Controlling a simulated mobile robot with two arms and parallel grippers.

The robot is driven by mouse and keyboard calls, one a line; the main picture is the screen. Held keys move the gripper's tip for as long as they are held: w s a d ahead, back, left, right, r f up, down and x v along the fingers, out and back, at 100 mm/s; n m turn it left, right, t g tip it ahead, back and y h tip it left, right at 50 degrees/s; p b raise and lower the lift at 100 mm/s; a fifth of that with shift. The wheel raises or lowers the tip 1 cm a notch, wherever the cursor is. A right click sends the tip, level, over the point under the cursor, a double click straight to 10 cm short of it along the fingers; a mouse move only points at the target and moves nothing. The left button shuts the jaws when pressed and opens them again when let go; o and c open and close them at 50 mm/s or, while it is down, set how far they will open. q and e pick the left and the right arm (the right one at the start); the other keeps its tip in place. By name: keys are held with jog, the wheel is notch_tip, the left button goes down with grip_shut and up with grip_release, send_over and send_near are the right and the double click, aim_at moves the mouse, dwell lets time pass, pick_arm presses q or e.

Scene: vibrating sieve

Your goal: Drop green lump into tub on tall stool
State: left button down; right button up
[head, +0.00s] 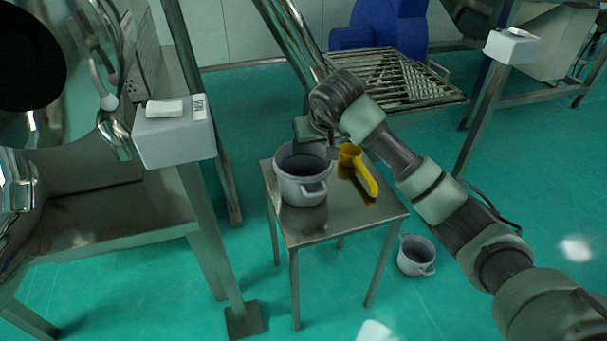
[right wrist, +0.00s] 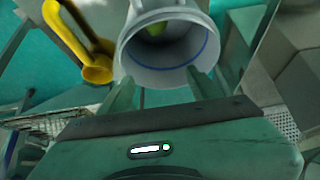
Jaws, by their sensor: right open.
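A pale grey tub (head: 302,190) with side handles stands upright on the tall metal stool (head: 335,222). In the right wrist view the tub (right wrist: 168,72) opens toward the camera, and a green lump (right wrist: 155,29) shows inside it, partly cut off by shadow and the tub's wall. The lump cannot be seen in the head view. My right gripper (head: 322,150) is above the tub's back rim. Its two fingers show apart and with nothing between them in the right wrist view (right wrist: 160,80). My left gripper is out of view.
A yellow scoop (head: 357,170) lies on the stool just right of the tub. A second grey tub (head: 416,254) stands on the green floor to the right of the stool. A steel machine with a grey box (head: 172,138) is at left; a metal grate (head: 395,80) is behind.

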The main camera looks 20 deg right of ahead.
pick_arm(q)
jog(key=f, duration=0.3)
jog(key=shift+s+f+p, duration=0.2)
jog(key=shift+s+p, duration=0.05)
jog(key=shift+p, duration=0.05)
pick_arm(e)
jog(key=v, duration=0.6)
jog(key=shift+r, duration=0.2)
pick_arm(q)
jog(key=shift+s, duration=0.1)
pick_arm(e)
jog(key=shift+s, duration=0.15)
